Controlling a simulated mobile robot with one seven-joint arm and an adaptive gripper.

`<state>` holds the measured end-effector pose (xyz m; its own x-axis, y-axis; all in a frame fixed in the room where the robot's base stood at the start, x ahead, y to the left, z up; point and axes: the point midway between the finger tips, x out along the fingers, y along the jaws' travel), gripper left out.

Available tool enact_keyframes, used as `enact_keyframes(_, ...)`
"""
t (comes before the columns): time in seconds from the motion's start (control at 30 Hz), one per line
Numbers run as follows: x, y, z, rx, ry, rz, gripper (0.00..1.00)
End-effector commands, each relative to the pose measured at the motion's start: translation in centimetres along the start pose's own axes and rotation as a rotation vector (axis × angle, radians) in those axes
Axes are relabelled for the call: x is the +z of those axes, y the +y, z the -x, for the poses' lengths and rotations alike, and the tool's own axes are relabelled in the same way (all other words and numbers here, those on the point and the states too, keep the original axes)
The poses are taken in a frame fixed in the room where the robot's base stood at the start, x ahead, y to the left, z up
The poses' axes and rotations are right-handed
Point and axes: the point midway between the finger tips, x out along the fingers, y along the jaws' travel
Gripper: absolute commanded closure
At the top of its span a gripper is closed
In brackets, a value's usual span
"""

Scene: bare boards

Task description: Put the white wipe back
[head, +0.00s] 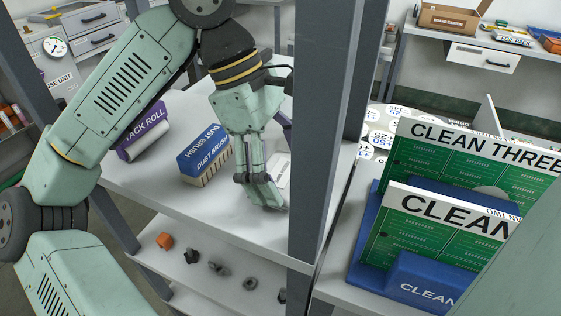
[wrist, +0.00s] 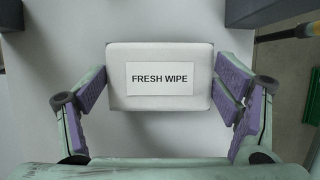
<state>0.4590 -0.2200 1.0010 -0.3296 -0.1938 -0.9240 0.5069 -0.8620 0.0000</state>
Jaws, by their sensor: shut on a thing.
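The white wipe (wrist: 160,55) is a pale block with a "FRESH WIPE" label, seen upright in the wrist view. My gripper (wrist: 160,85) has its purple pads against the wipe's left and right sides and is shut on it. In the head view my gripper (head: 268,190) points down at the white tabletop, beside the grey post. Only part of the wipe (head: 282,172) shows there, between the fingers and the post. I cannot tell whether it rests on the table or is just above it.
A blue dust brush (head: 205,150) and a purple tack roll (head: 146,130) lie left of my gripper on the table (head: 240,218). The grey post (head: 322,130) stands close on the right. Beyond it, green "CLEAN" boards (head: 440,225) stand in a blue holder (head: 360,240).

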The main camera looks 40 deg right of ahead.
Motion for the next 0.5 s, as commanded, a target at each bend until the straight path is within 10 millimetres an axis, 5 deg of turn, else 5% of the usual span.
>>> enact_keyframes(0.17, -0.22, -0.02, -0.54, 0.000, 0.000, 0.000, 0.40)
enact_keyframes(0.2, -0.21, -0.02, -0.52, 0.000, 0.000, 0.000, 0.17)
enact_keyframes(0.5, -0.16, -0.03, -0.40, 0.000, 0.000, 0.000, 0.00)
